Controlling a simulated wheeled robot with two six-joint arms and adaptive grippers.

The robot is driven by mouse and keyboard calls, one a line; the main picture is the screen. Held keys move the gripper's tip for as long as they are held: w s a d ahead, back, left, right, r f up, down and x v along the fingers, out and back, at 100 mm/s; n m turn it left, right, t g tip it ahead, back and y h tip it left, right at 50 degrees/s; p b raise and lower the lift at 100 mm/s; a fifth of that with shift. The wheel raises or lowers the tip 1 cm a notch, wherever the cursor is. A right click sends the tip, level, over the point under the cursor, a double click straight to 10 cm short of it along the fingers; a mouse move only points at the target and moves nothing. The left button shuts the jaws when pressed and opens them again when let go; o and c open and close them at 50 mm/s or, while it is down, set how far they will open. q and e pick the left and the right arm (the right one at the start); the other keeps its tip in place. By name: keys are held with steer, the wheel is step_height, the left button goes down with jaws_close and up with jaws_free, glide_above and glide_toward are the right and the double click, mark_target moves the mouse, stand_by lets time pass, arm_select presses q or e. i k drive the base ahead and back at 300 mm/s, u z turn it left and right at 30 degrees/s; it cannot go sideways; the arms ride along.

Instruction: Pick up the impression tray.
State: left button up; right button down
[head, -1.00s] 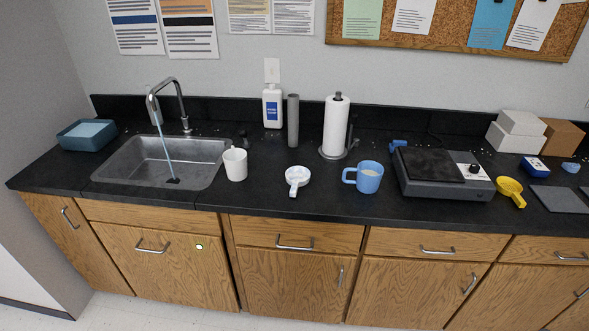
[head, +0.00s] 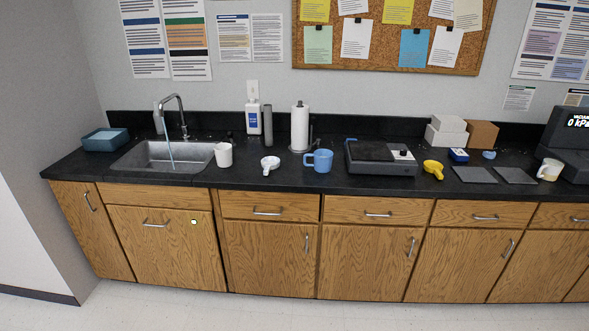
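A small white shallow piece with a short handle (head: 270,164) lies on the black counter in the head view, between the white mug and the blue mug. It looks like an impression tray. A yellow handled piece of similar form (head: 433,169) lies further right, beside the grey machine. I cannot tell for sure which of the two is the impression tray. Neither of my grippers is in view.
The black counter (head: 245,177) holds a sink (head: 150,154) with running water, a white mug (head: 224,156), a blue mug (head: 320,161), a paper towel roll (head: 300,128) and a grey machine (head: 383,164). Open floor (head: 200,312) lies before the wooden cabinets.

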mark_target(269, 163)
steer(key=z, duration=0.6)
steer(key=i, duration=1)
steer(key=z, duration=0.55)
steer(key=i, duration=1.25)
steer(key=u, duration=1.3)
steer(key=i, duration=0.85)
steer(key=u, duration=0.85)
